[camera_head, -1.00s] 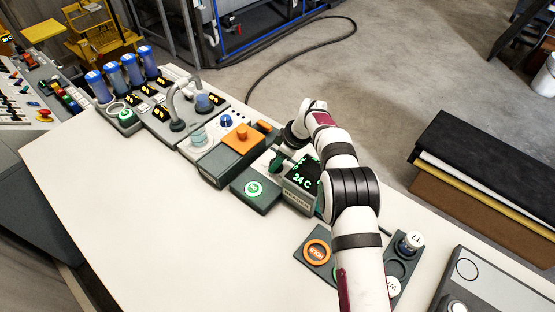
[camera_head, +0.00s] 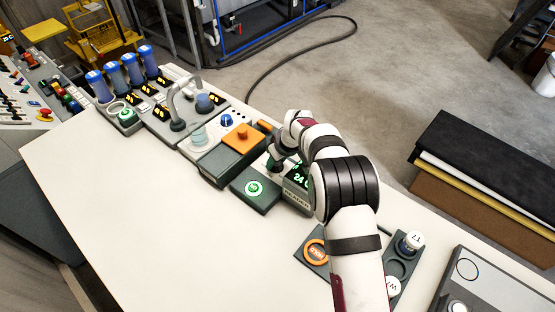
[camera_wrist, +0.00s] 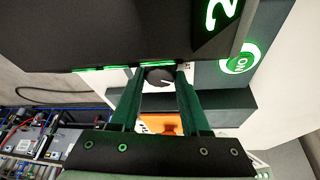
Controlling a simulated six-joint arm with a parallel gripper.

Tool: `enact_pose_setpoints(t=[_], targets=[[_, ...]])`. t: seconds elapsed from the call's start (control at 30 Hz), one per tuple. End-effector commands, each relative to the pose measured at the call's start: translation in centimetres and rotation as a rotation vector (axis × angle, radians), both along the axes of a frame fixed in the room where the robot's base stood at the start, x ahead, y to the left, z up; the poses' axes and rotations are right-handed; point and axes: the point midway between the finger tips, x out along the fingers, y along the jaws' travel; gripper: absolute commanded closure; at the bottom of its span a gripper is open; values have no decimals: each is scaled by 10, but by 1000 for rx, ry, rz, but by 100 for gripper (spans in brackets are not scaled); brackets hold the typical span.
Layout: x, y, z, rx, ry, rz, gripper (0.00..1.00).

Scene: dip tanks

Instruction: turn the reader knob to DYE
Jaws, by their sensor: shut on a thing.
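The reader (camera_head: 298,198) is a dark box with a green lit display, partly hidden behind my arm in the head view. In the wrist view the reader knob (camera_wrist: 160,77) is a dark round knob with a white pointer line. My gripper (camera_wrist: 159,82) has its green fingers on either side of the knob and is shut on it. In the head view my gripper (camera_head: 274,165) is at the reader's back left and the knob is hidden there.
A green-lit round button (camera_head: 254,188) sits on a dark box left of the reader. An orange lid (camera_head: 243,139) with a knob stands behind it. A curved metal spout (camera_head: 181,95) rises further left. The pale table front (camera_head: 130,190) is clear.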

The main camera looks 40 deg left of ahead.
Motion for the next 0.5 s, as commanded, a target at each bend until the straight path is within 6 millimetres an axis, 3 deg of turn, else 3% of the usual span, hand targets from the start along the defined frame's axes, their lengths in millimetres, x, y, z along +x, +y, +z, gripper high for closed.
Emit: enact_pose_setpoints(t=[0.5], targets=[[-2, 2, 0, 1, -2, -398, 100]])
